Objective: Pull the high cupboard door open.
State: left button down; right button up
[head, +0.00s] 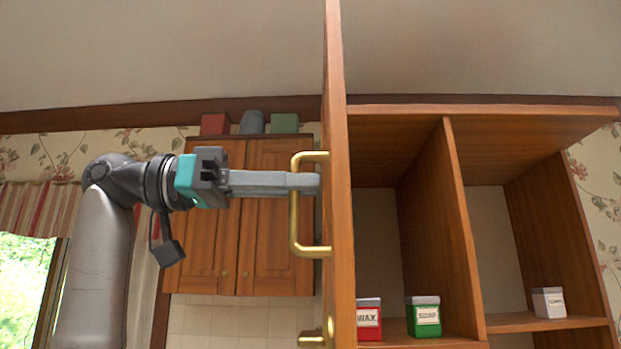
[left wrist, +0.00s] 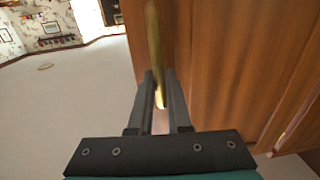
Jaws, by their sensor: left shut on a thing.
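The high cupboard door (head: 340,130) is wooden and stands swung out, seen almost edge-on in the head view. The cupboard (head: 480,112) to its right shows its inside. A brass bar handle (head: 295,220) is on the door's left-facing side. My left gripper (head: 308,183) comes in from the left and is shut on the upper part of this handle. In the left wrist view the fingers (left wrist: 159,95) close around the brass handle (left wrist: 154,40), beside the door's wood face (left wrist: 235,60). My right gripper is not in view.
Inside the cupboard are a red tin (head: 368,322), a green tin (head: 424,318) and a white tin (head: 548,303). A second brass handle (head: 318,340) sits below. A wall cabinet (head: 240,220) with small containers on top stands behind my left arm.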

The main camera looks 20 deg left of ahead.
pick_arm(q)
jog(key=shift+a, duration=0.15)
jog(key=c, duration=0.9)
grip_release()
jog(key=shift+o, duration=0.2)
jog(key=v, duration=1.5)
jog(key=shift+b, duration=0.35)
jog(key=shift+a, duration=0.1)
